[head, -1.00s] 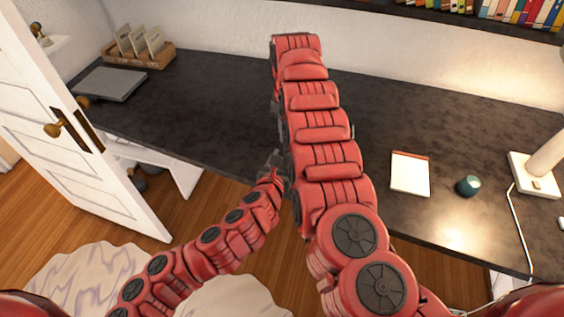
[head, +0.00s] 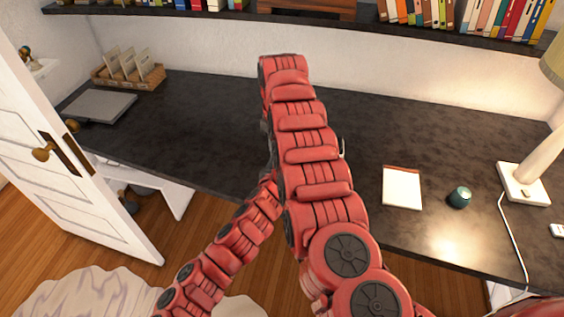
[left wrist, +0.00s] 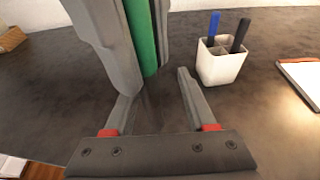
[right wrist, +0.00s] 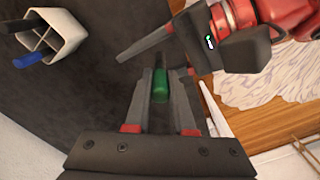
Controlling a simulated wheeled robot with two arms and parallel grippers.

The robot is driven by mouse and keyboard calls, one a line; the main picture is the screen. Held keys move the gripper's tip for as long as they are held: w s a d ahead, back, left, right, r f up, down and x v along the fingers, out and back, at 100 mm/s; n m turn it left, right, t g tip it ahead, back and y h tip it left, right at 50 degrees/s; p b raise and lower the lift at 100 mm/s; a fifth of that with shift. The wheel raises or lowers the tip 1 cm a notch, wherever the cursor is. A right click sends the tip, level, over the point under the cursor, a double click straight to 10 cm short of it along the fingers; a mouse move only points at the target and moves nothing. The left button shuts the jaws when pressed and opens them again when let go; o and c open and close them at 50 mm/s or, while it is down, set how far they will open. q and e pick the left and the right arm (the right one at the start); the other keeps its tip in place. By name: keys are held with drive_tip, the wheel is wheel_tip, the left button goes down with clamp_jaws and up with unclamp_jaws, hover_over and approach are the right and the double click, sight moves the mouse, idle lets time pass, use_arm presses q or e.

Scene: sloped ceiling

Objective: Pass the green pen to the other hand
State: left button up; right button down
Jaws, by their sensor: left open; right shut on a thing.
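The green pen (left wrist: 141,35) is gripped between the grey fingers of my right gripper, which is shut on it. In the right wrist view the pen (right wrist: 160,84) shows end-on between the fingers of my right gripper (right wrist: 160,85). My left gripper (left wrist: 155,88) is open, and the pen with the right fingers lies just ahead of its fingertips. In the right wrist view my left gripper's finger (right wrist: 145,45) reaches across close to the pen. In the head view my right arm hides both grippers and the pen.
A white pen cup (left wrist: 222,65) with a blue and a black pen stands on the dark desk (head: 205,125). A laptop (head: 98,105) and an open door (head: 75,170) are at the left.

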use_arm(q)
drive_tip(key=shift+c, duration=0.2)
drive_tip(key=shift+d, duration=0.1)
clamp_jaws()
use_arm(e)
drive_tip(key=shift+a, duration=0.1)
drive_tip(key=c, duration=1)
unclamp_jaws()
drive_tip(key=o, duration=0.3)
drive_tip(key=shift+r, duration=0.1)
